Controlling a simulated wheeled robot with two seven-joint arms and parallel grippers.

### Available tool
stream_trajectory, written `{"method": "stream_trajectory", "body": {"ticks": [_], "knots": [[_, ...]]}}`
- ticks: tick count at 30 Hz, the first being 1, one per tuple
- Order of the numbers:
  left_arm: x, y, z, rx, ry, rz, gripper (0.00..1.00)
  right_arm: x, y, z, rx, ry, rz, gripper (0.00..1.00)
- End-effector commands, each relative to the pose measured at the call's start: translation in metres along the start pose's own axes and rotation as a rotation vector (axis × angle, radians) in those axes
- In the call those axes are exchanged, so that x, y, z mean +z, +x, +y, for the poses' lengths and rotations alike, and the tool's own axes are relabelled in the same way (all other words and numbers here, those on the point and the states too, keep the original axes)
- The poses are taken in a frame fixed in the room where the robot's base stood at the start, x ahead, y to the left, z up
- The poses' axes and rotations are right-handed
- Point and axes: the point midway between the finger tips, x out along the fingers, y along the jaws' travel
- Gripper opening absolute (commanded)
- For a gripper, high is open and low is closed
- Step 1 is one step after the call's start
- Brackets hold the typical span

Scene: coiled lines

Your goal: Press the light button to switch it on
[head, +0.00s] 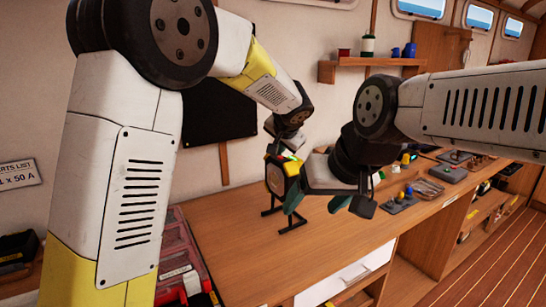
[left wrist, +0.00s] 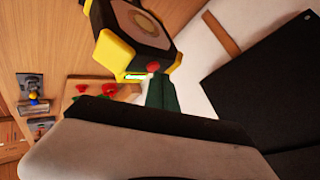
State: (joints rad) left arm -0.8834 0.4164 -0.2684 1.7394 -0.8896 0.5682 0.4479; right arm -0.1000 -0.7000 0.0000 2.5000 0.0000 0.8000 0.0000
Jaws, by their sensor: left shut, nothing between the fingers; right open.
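The light (head: 275,178) is a yellow and black work lamp with a round face, on a black stand on the workbench. Its top edge, with a red button (left wrist: 153,66) beside a small white and green strip, shows in the left wrist view. My left gripper (left wrist: 160,82) is shut and empty, its dark green fingertips right by the red button; I cannot tell whether they touch. In the head view it comes down over the lamp's top. My right gripper (head: 316,203) is open and empty, its teal fingers low in front of the lamp and to its right.
The wooden workbench (head: 225,235) is clear left of and in front of the stand. A red-rimmed case (head: 178,245) stands at the bench's left end. Small parts on grey plates (head: 398,205) lie to the right. A wall shelf (head: 375,63) holds a bottle and blue mugs.

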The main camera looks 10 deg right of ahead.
Motion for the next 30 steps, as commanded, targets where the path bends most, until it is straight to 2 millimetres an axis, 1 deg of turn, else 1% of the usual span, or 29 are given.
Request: {"method": "stream_trajectory", "body": {"ticks": [20, 30], "knots": [[0.0022, 0.0027, 0.0019, -0.001, 0.002, -0.001, 0.00, 0.0000, 0.0000, 0.0000, 0.000, 0.000, 0.000, 0.75], [-0.0030, -0.0045, -0.0037, -0.001, 0.001, -0.001, 0.00, 0.0000, 0.0000, 0.0000, 0.000, 0.000, 0.000, 0.75]]}}
